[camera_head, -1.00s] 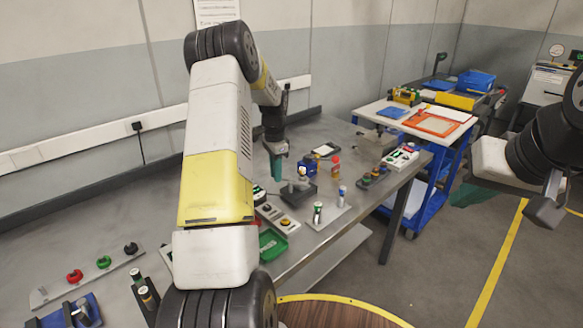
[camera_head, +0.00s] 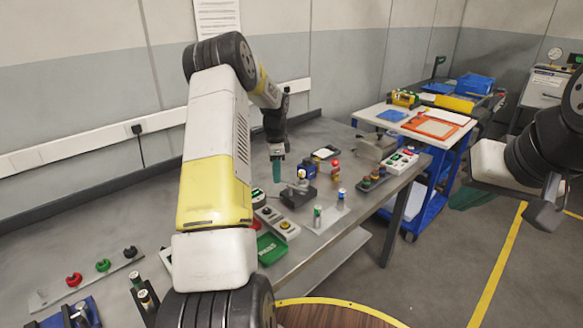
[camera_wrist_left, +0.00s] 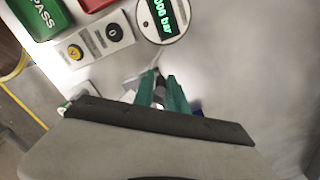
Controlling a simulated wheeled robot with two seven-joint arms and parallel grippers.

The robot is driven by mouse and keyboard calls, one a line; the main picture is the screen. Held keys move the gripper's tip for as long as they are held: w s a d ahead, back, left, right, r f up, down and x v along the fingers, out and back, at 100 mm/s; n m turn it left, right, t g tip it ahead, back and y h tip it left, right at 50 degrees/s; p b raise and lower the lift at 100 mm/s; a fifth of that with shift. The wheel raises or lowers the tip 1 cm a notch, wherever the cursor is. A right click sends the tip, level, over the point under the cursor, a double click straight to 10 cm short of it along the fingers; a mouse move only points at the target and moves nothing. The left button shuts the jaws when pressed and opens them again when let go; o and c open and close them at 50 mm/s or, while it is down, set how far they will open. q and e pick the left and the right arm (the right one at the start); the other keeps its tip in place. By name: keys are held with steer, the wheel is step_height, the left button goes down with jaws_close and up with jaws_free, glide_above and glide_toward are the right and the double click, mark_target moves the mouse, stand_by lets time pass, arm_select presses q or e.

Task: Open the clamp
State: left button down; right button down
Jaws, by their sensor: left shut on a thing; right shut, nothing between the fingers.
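What looks like the clamp (camera_head: 298,193), a dark block with small metal parts, sits on the grey workbench (camera_head: 230,190). My left gripper (camera_head: 277,177) points down just to its left. In the left wrist view, its green fingers (camera_wrist_left: 161,88) are shut on a small grey part, seemingly the clamp's handle; the fingers hide most of it. A metal piece shows beside the fingertips. My right gripper (camera_head: 546,213) is shut and empty, off the bench at the right.
A round pressure display (camera_wrist_left: 163,18), a two-button box (camera_wrist_left: 100,40) and a green PASS tray (camera_head: 270,248) lie close to the clamp. A blue cart (camera_head: 425,170) stands beyond the bench.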

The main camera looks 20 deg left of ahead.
arm_select(q)
steer(key=shift+w+d+r, duration=0.2)
steer(key=shift+w, duration=0.15)
steer(key=c, duration=1.5)
jaws_free()
steer(key=shift+o, duration=0.5)
steer(key=shift+f, duration=0.1)
step_height(320, 180, up, 8)
steer(key=shift+f, duration=0.2)
steer(key=shift+r, duration=0.1)
